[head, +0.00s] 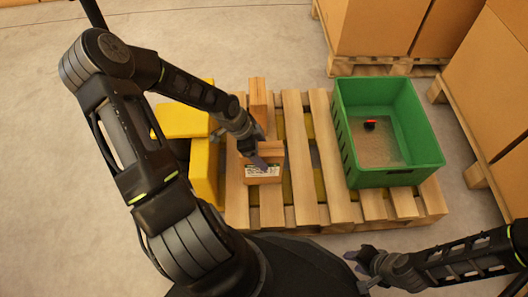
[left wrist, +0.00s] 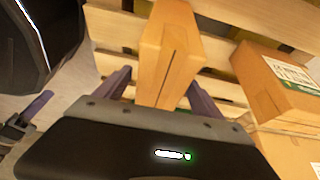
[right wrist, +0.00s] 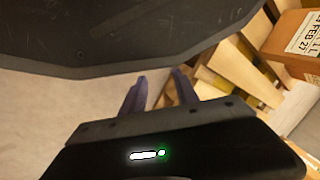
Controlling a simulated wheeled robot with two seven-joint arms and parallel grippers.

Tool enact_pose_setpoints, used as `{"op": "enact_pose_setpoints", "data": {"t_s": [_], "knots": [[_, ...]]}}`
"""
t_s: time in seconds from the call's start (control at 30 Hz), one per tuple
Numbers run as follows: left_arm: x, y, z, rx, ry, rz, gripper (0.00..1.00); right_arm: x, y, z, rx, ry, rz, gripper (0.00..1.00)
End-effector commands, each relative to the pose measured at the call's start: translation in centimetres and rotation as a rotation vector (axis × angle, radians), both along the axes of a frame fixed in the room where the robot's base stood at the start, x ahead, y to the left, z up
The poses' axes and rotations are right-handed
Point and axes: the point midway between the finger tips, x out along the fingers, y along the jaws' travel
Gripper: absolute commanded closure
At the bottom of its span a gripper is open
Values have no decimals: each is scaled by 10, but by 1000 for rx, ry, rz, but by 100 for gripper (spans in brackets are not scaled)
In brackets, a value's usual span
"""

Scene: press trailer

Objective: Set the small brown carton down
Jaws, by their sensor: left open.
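A small plain brown carton (left wrist: 170,50) stands between the two spread fingers of my left gripper (left wrist: 158,95) in the left wrist view. The fingers are open on either side of it, with gaps showing, and the carton rests on the pallet slats. In the head view my left gripper (head: 258,155) is low over the cartons and partly covers a brown carton (head: 272,147). A second carton with a white label (left wrist: 285,80) sits to the right in the left wrist view. My right gripper (head: 362,265) is open and empty, off the pallet's front edge.
A wooden pallet (head: 297,130) carries the cartons, a green crate (head: 402,178) with a small red-and-black thing inside, and another brown carton (head: 258,93). Yellow pieces (head: 190,122) stand on the left. Large stacked boxes (head: 370,25) bound the back and right.

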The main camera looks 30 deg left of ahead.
Motion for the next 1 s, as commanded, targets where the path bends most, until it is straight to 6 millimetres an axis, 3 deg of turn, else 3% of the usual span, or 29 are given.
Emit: {"op": "enact_pose_setpoints", "data": {"t_s": [0.03, 0.2, 0.4, 1.0], "knots": [[-2, 4, 16, 1, 0, 3, 22, -1, 0, 14, 0, 2, 1, 64], [-11, 15, 51, 0, 1, 4, 22, -5, -1, 39, 3, 15, 8, 64], [-19, 25, 80, 1, 0, 2, 22, -10, 3, 58, 9, 25, 18, 64], [-22, 28, 87, 0, 0, -1, 22, -13, 5, 61, 13, 29, 23, 64]]}}
